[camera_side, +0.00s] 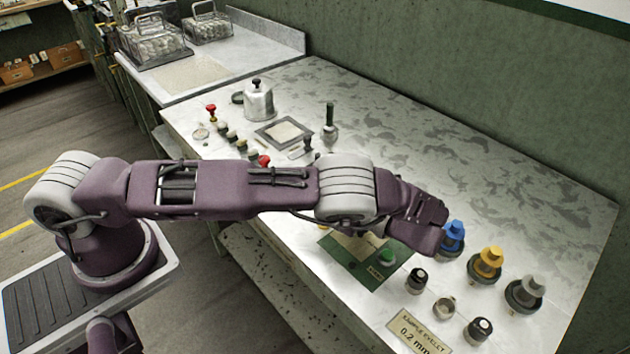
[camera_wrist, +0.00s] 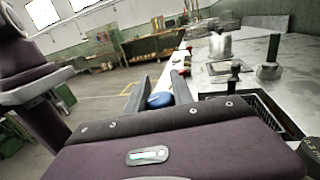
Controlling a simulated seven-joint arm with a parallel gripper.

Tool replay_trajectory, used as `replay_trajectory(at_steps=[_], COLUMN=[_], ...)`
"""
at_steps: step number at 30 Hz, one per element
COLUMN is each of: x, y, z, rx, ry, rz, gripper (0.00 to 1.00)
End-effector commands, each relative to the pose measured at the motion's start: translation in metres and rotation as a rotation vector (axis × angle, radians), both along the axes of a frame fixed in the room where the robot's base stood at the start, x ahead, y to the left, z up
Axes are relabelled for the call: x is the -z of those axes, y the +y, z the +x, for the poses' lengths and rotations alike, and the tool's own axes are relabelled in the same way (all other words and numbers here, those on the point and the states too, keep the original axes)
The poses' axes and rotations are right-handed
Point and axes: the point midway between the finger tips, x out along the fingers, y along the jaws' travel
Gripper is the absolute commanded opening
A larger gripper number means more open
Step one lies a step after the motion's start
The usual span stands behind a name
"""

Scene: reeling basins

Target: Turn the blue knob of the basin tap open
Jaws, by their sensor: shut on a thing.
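In the wrist view my gripper (camera_wrist: 160,88) has its two dark fingers on either side of a rounded blue knob (camera_wrist: 160,100). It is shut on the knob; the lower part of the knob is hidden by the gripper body. The rest of the tap cannot be made out. In the side view my arm crosses over the front of the bench, and the fingers and the held knob are hidden behind it. A separate blue-topped fitting (camera_side: 453,236) stands just right of the wrist in that view.
A yellow-topped fitting (camera_side: 487,263) and a grey-topped one (camera_side: 526,293) stand at the right. A green mat (camera_side: 345,262) and small black-topped jars (camera_side: 416,281) lie near the front. A metal pot (camera_side: 258,100) stands far left. The back right of the bench is clear.

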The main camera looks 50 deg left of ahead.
Motion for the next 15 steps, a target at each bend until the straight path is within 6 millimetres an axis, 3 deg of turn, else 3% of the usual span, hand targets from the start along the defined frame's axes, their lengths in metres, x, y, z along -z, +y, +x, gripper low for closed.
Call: replay_trajectory(at_steps=[15], x=[0.0], y=[-0.0021], z=[-0.0048], rx=[-0.167], ry=[-0.001], rz=[-0.001], gripper=[0.0])
